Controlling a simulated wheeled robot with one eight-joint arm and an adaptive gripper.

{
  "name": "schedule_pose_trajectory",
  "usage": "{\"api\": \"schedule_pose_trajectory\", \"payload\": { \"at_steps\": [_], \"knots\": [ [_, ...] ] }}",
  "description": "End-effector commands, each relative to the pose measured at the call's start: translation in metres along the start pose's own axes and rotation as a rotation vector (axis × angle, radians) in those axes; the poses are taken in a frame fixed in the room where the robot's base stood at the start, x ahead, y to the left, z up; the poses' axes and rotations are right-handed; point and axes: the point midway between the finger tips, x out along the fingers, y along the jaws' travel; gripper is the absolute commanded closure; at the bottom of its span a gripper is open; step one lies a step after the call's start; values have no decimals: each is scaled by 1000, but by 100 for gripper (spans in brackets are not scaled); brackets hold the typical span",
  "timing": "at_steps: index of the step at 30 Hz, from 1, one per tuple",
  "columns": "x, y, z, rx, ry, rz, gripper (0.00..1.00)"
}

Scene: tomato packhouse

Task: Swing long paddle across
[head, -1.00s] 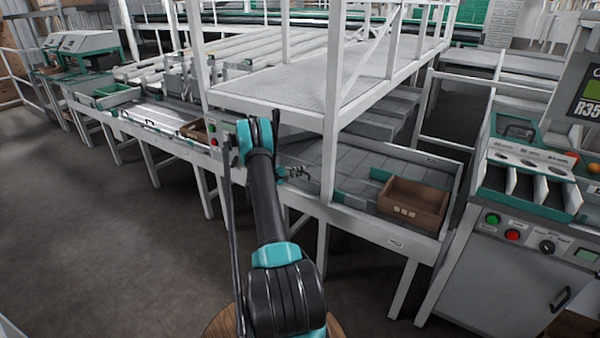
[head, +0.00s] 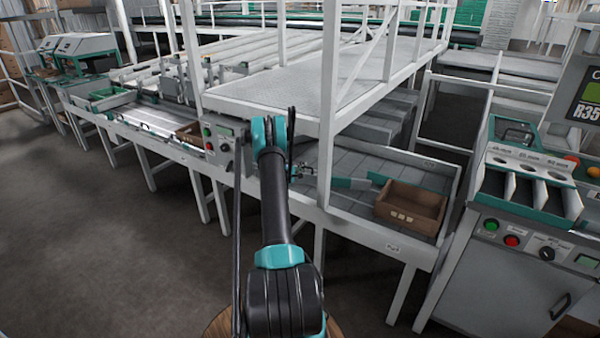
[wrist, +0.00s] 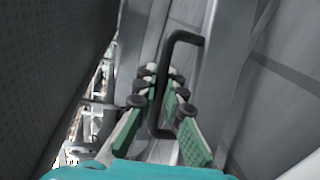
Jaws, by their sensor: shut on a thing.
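My gripper (head: 302,171) reaches over the sorting table from its near side, partly hidden behind my arm. In the wrist view its green-padded fingers (wrist: 165,115) stand on both sides of a black bent handle (wrist: 168,80) and are shut on it. A long teal paddle (head: 352,183) lies across the grey table, to the right of the gripper and a white post. Its right end comes close to a short teal piece (head: 378,178) by the brown box. Where the handle joins the paddle is hidden.
An open brown box (head: 411,208) stands on the table's right end. A white post (head: 325,130) of the walkway rises close to my gripper's right. A control box with buttons (head: 222,140) is at the left. A console (head: 520,220) stands at the right.

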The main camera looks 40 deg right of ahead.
Motion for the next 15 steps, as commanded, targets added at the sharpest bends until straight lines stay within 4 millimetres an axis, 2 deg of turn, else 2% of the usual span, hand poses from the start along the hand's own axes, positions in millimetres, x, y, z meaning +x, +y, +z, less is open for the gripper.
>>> {"api": "schedule_pose_trajectory", "payload": {
  "at_steps": [6,15],
  "knots": [
    [26,6,-12,-22,128,10,100],
    [41,10,-24,-40,216,17,100]
  ]
}}
